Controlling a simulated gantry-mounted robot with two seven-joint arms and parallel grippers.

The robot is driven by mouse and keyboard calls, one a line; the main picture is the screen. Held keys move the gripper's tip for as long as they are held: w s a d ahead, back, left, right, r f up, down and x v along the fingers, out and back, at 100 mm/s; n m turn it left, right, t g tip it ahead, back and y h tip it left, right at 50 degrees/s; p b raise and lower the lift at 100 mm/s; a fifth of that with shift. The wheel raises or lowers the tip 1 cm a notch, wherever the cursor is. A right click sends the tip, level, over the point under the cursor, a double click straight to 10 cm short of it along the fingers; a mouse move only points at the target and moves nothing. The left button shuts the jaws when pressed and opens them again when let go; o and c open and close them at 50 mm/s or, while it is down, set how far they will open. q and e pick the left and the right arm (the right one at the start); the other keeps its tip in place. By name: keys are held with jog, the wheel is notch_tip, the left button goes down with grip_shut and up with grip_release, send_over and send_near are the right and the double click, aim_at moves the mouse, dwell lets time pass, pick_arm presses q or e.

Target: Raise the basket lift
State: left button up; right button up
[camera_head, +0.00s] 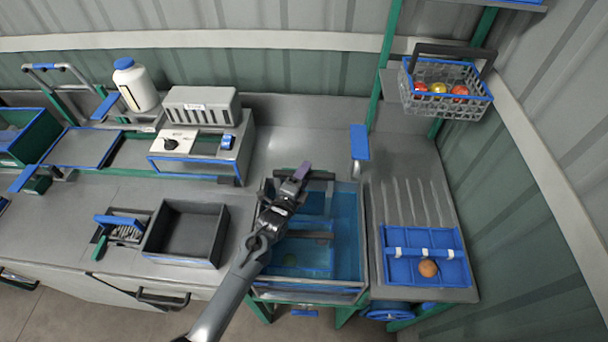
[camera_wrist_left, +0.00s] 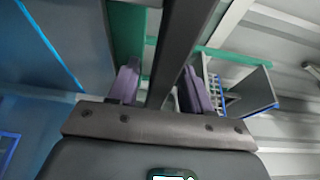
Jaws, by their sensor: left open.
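A water tank (camera_head: 350,282) with blue water stands at the middle front. Under the water is a blue basket-like frame, with a dark bar (camera_head: 318,236) across it. A dark horizontal handle bar (camera_head: 318,175) shows at the tank's back edge. My left gripper (camera_head: 302,172) reaches over the tank to this bar. In the left wrist view its purple fingertips (camera_wrist_left: 160,88) are apart, with a dark bar (camera_wrist_left: 182,45) passing between them; I cannot tell whether they touch it. My arm hides part of the tank's left side. My right gripper is not in view.
A wire basket (camera_head: 440,105) with several fruits sits on a shelf at the upper right. A blue divided tray (camera_head: 455,265) with an orange fruit lies right of the tank. A dark empty bin (camera_head: 185,232) stands left. A blue upright paddle (camera_head: 359,142) rises behind the tank.

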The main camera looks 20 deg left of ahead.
pick_arm(q)
jog(key=shift+c, duration=0.5)
grip_shut()
jog(key=shift+r, duration=0.1)
notch_tip(320, 180, up, 19)
jog(key=p, duration=1.5)
jog(key=shift+r, duration=0.15)
jog(key=shift+o, duration=0.5)
grip_release()
